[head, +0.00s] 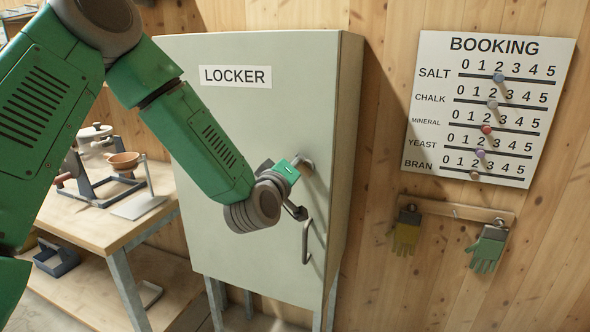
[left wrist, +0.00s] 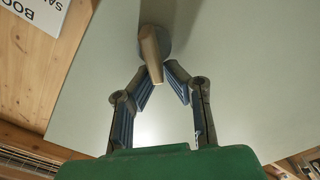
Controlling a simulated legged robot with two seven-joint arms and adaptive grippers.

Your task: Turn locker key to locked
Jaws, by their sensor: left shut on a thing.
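The grey-green locker (head: 250,120) stands against the wall with its door closed and a LOCKER label on it. My left gripper (head: 302,187) is at the right side of the door, above the bar handle (head: 306,243). In the left wrist view a beige key (left wrist: 151,52) stands out from a round grey base on the door. The fingers of my left gripper (left wrist: 160,78) close in on its near end from both sides and are shut on it. In the head view I cannot make out the key apart from the gripper. My right gripper is not in view.
A booking board (head: 490,108) with sliders hangs on the wooden wall at the right. Gloves (head: 488,249) hang on a rack below it. A wooden workbench (head: 85,225) with a scale stands left of the locker. The door's lower part is clear.

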